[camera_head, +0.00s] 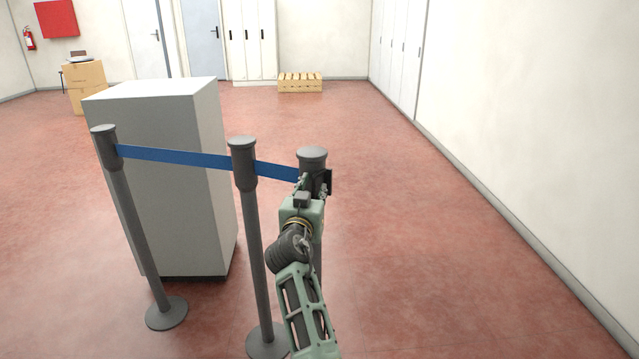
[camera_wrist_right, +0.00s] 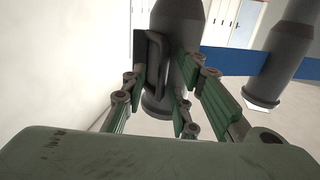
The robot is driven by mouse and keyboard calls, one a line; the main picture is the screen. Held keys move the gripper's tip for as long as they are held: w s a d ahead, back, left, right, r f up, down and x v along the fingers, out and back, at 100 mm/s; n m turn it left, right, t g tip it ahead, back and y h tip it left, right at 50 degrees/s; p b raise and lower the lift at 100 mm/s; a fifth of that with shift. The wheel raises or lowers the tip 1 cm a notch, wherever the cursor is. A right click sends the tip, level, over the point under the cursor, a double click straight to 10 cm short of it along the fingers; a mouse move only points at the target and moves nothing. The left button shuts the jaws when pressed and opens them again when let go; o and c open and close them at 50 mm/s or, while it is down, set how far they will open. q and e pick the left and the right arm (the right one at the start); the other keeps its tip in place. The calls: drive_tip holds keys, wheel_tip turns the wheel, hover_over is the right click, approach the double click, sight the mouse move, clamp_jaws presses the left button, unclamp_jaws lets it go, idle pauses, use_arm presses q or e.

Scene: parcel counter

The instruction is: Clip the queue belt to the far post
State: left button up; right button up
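Three dark grey belt posts stand in the head view: a left post (camera_head: 106,134), a middle post (camera_head: 243,152) and a right post (camera_head: 313,157). The blue belt (camera_head: 180,157) runs from the left post past the middle post to the right post's near side. My right gripper (camera_head: 316,187) is at the right post's head. In the right wrist view its fingers (camera_wrist_right: 172,62) are spread, with the post (camera_wrist_right: 178,22) between or just beyond them. A dark plate (camera_head: 328,182) sits beside the post head. The belt's end and clip are hidden behind the gripper. My left gripper is out of view.
A tall light-grey box cabinet (camera_head: 160,180) stands close behind the left and middle posts. Cardboard boxes (camera_head: 84,88) and a wooden crate (camera_head: 300,82) are at the back. The red floor right of the posts is clear up to the wall.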

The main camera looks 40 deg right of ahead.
drive_tip(key=shift+w+d, duration=0.15)
drive_tip(key=shift+w, duration=0.1)
drive_tip(key=shift+s+a+r, duration=0.1)
drive_tip(key=shift+a+r, duration=0.05)
drive_tip(key=shift+a, duration=0.05)
drive_tip(key=shift+c, duration=0.3)
clamp_jaws()
